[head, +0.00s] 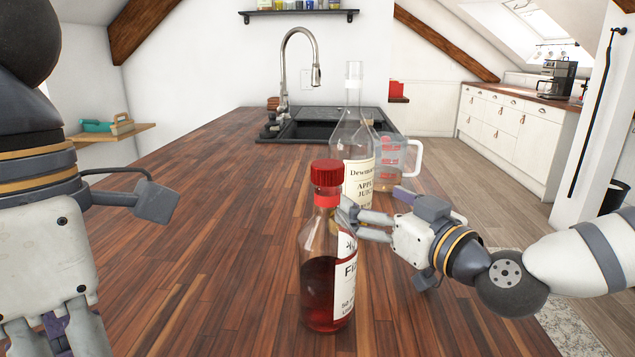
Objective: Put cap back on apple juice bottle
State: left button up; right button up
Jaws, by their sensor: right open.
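The apple juice bottle (358,168) is clear glass with a cream label, standing upright on the wooden counter with its tall neck bare. No separate cap for it can be made out. A nearer bottle (318,292) of dark red liquid stands upright with a red cap (327,173) on it. My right gripper (350,222) is open beside this nearer bottle's neck, in front of the apple juice bottle's lower part. Its fingertips are partly hidden by the nearer bottle, so contact is unclear. My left gripper (62,338) is at the bottom left, cut off by the frame.
A clear measuring jug (412,160) with red markings stands right of the apple juice bottle. The sink (322,128) and tall faucet (285,70) are at the counter's far end. The left and middle counter (220,200) is clear. The counter's right edge drops to the floor.

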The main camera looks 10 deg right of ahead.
aim_at(350, 183)
jog(key=shift+w+r, duration=0.15)
jog(key=shift+w+a, duration=0.1)
pick_arm(q)
jog(key=shift+w+f+b, duration=0.2)
jog(key=shift+f+b, duration=0.05)
jog(key=shift+f, duration=0.35)
jog(key=shift+w+f+b, duration=0.2)
jog(key=shift+f+b, duration=0.05)
jog(key=shift+f, duration=0.35)
pick_arm(e)
jog(key=x, duration=0.5)
jog(key=shift+w+a+f, duration=0.1)
jog(key=shift+w+f, duration=0.1)
jog(key=shift+f, duration=0.05)
jog(key=shift+w+r, duration=0.1)
jog(key=shift+w, duration=0.2)
pick_arm(q)
jog(key=shift+s, duration=0.1)
pick_arm(e)
jog(key=shift+a+r, duration=0.1)
jog(key=shift+r, duration=0.05)
jog(key=shift+r, duration=0.1)
jog(key=c, duration=1.8)
pick_arm(q)
jog(key=shift+r, duration=0.15)
pick_arm(e)
jog(key=shift+r, duration=0.1)
